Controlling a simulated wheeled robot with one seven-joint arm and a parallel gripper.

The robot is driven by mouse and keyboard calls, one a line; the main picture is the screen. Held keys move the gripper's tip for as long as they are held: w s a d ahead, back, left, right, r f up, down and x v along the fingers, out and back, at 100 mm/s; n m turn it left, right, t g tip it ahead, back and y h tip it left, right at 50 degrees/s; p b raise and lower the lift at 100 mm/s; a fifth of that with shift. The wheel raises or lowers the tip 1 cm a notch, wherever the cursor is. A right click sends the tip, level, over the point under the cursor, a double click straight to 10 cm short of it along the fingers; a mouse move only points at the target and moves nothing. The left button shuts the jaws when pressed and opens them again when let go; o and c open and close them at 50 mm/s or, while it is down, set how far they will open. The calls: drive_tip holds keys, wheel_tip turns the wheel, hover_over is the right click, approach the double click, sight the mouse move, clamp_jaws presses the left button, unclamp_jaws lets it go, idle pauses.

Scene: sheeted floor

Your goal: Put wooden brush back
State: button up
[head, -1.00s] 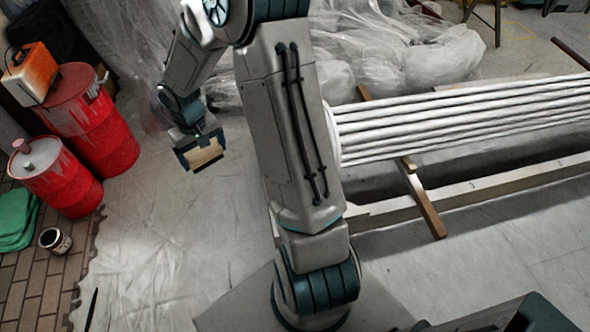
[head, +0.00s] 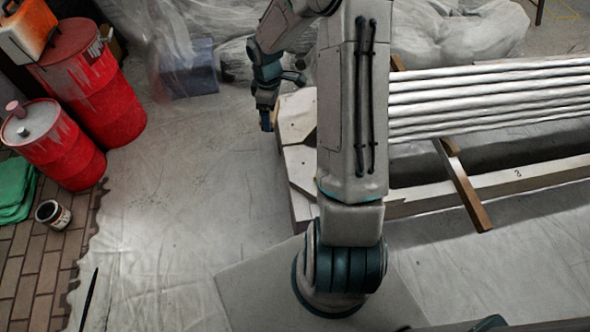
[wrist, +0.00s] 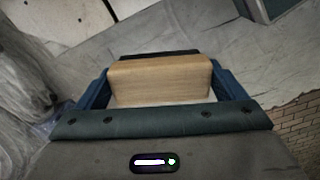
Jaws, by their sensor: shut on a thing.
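The wooden brush shows in the wrist view as a pale brown wooden block (wrist: 160,82) lying crosswise between the fingers of my gripper (wrist: 165,78). A dark strip shows along its far edge. The gripper is shut on the block, with a blue finger at each end. In the head view my gripper (head: 266,118) hangs above the sheeted floor, just left of the white boards at the end of the pipe rack. The brush cannot be made out there.
Two red barrels (head: 98,98) stand at the left, with an orange canister (head: 27,28) on one. A small open can (head: 53,214) and green cloth (head: 14,190) lie on the brick floor. White pipes (head: 480,100) rest on beams at the right.

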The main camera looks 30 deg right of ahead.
drive_tip(key=d+f+n+b, duration=0.3)
drive_tip(key=f+b, duration=0.3)
drive_tip(key=f, duration=0.4)
drive_tip(key=w+d+f+n+b, duration=0.1)
drive_tip(key=d+f+n+b, duration=0.2)
drive_tip(key=f, duration=0.7)
drive_tip(key=d+f+n+b, duration=0.2)
drive_tip(key=f+n+b, duration=0.4)
drive_tip(key=f+b, duration=0.3)
drive_tip(key=shift+w+d+f+n, duration=0.4)
drive_tip(key=shift+f, duration=0.1)
drive_tip(key=shift+f, duration=0.1)
drive_tip(key=o, duration=0.7)
drive_tip(key=shift+c, duration=0.2)
